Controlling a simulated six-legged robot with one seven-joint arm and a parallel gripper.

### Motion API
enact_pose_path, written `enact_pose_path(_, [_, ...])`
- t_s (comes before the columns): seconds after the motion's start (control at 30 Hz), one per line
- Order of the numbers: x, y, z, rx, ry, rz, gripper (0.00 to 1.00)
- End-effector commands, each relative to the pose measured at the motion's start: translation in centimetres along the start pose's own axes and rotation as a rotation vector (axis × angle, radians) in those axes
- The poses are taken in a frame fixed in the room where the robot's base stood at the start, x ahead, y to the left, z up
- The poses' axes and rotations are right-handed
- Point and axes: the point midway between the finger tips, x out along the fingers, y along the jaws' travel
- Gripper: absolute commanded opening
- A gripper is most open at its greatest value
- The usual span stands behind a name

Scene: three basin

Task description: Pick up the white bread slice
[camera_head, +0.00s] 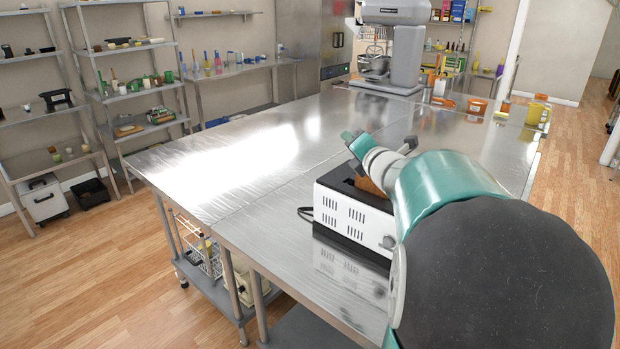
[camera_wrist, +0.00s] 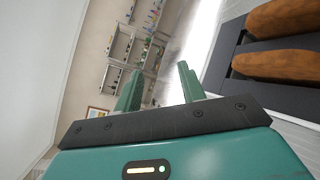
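Two brown-crusted bread slices, an upper one (camera_wrist: 285,17) and a lower one (camera_wrist: 280,66), stand in the dark slots of a toaster at the right of the wrist view. Only their crust edges show, so I cannot tell which is white bread. In the head view, brown bread (camera_head: 368,186) shows in the white toaster (camera_head: 345,212), partly hidden by my arm. My gripper (camera_wrist: 160,72) has its two teal fingers apart with nothing between them. It is beside the slices, not touching them. In the head view my gripper (camera_head: 374,148) is above the toaster.
The toaster stands near the front edge of a long steel table (camera_head: 250,150). The tabletop left of the toaster is clear. Shelves line the wall.

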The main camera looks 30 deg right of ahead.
Motion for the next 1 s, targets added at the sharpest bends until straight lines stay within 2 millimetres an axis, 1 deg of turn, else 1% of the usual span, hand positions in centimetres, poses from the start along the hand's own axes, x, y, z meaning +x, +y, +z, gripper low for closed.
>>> enact_pose_path(0.03, [0.1, -2.2, 1.3, -0.107, 0.019, 0.033, 0.4])
enact_pose_path(0.17, [-0.8, -6.5, 3.2, -0.396, 0.084, 0.163, 0.4])
enact_pose_path(0.2, [-1.4, -8.0, 3.7, -0.477, 0.102, 0.206, 0.4])
enact_pose_path(0.27, [-2.6, -10.2, 4.2, -0.589, 0.128, 0.275, 0.4])
enact_pose_path(0.3, [-3.5, -11.6, 4.5, -0.654, 0.141, 0.321, 0.4])
enact_pose_path(0.4, [-6.0, -14.6, 4.9, -0.783, 0.163, 0.427, 0.4])
enact_pose_path(0.5, [-8.0, -16.4, 5.0, -0.863, 0.17, 0.506, 0.4])
enact_pose_path(0.6, [-8.9, -17.2, 5.0, -0.901, 0.171, 0.55, 0.4])
enact_pose_path(0.67, [-8.7, -17.3, 4.9, -0.909, 0.171, 0.56, 0.4])
enact_pose_path(0.77, [-7.4, -16.6, 4.3, -0.911, 0.172, 0.564, 0.4])
enact_pose_path(1.0, [-3.3, -14.7, 2.5, -0.91, 0.172, 0.563, 0.4])
